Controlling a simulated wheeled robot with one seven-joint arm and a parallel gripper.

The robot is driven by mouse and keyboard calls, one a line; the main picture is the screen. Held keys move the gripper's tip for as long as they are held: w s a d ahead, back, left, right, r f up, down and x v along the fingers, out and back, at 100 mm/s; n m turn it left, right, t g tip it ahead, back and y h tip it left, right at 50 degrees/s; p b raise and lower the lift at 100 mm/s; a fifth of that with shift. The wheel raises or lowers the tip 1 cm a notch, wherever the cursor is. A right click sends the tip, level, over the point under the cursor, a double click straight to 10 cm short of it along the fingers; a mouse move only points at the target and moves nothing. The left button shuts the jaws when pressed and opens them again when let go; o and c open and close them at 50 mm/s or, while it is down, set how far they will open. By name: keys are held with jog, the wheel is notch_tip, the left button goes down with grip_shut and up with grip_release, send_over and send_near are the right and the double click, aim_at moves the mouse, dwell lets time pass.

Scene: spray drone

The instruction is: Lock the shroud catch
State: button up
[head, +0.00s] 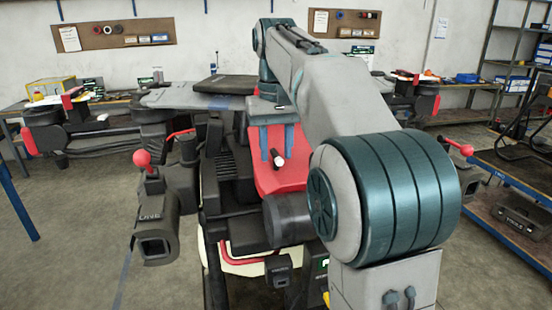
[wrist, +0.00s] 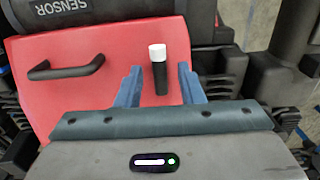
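The red shroud (head: 268,182) is a panel on the middle of the drone, below my gripper. In the wrist view the shroud (wrist: 115,45) fills much of the upper picture and has a black handle (wrist: 68,68) at its left. The likely catch is a short black stub with a white end (wrist: 158,65); its white end also shows in the head view (head: 277,153). My gripper (wrist: 159,85) has its two blue fingers apart, one on each side of the stub in the picture, with gaps at both sides. Whether the fingertips reach its depth is unclear.
A black cylinder marked SENSOR (wrist: 75,12) lies beyond the shroud. Drone arms with red-knobbed levers (head: 142,158) and a nozzle-like black part (head: 155,235) stand at the left. A shelf rack (head: 510,50) and a cart (head: 510,210) are at the right. Open floor lies at the left.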

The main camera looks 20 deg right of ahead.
grip_shut()
jog(key=shift+r+n+p, duration=0.1)
jog(key=shift+n+p, duration=0.5)
jog(key=shift+n, duration=0.5)
jog(key=n+p, duration=0.1)
jog(key=n, duration=0.4)
jog(key=shift+p, duration=0.4)
jog(key=shift+n, duration=1.4)
